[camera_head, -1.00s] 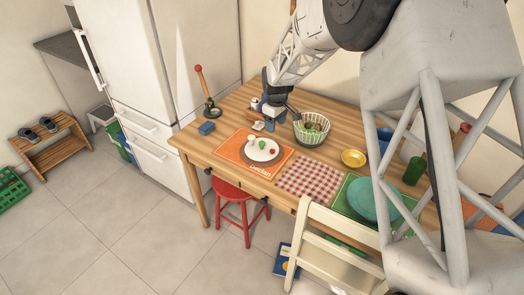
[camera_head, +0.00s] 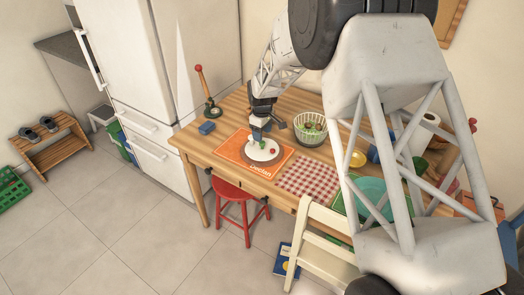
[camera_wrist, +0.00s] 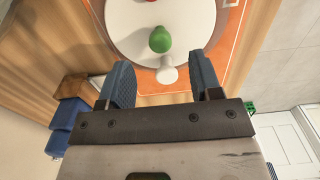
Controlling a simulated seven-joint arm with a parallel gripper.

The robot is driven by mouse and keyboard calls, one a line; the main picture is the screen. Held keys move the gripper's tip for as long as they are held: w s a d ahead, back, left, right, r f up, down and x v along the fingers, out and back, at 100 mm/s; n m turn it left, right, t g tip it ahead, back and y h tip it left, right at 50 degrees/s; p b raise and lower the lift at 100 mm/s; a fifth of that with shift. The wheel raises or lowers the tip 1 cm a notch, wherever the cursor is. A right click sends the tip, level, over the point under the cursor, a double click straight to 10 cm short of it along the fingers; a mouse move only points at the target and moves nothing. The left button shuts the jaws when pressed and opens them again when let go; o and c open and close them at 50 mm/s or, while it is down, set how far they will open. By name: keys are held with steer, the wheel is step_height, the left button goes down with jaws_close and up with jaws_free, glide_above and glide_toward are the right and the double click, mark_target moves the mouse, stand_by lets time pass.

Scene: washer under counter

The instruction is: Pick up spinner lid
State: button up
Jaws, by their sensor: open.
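A white round disc (camera_head: 263,156), which looks like the spinner lid, lies on an orange placemat (camera_head: 238,156). A green knob (camera_wrist: 160,38) and a small white knob-like piece (camera_wrist: 167,73) show at the disc's near side in the wrist view. Whether both are fixed to the disc I cannot tell. The disc (camera_wrist: 120,22) is cut off by the top edge there. My gripper (camera_head: 257,136) is over the disc's far left part in the head view and hides some of it. In the wrist view my gripper (camera_wrist: 162,72) is open, its blue fingers either side of the white piece.
A pale slatted bowl (camera_head: 310,131) with green contents stands right of my gripper. A checked cloth (camera_head: 308,182) and yellow bowl (camera_head: 356,158) are farther right. A blue block (camera_head: 207,128) and red-handled tool (camera_head: 203,84) stand left.

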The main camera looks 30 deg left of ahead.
steer(key=shift+f, duration=0.45)
steer(key=shift+f, duration=0.1)
steer(key=shift+f, duration=2.5)
jaws_close()
steer(key=shift+r, duration=0.1)
steer(key=shift+r, duration=4.95)
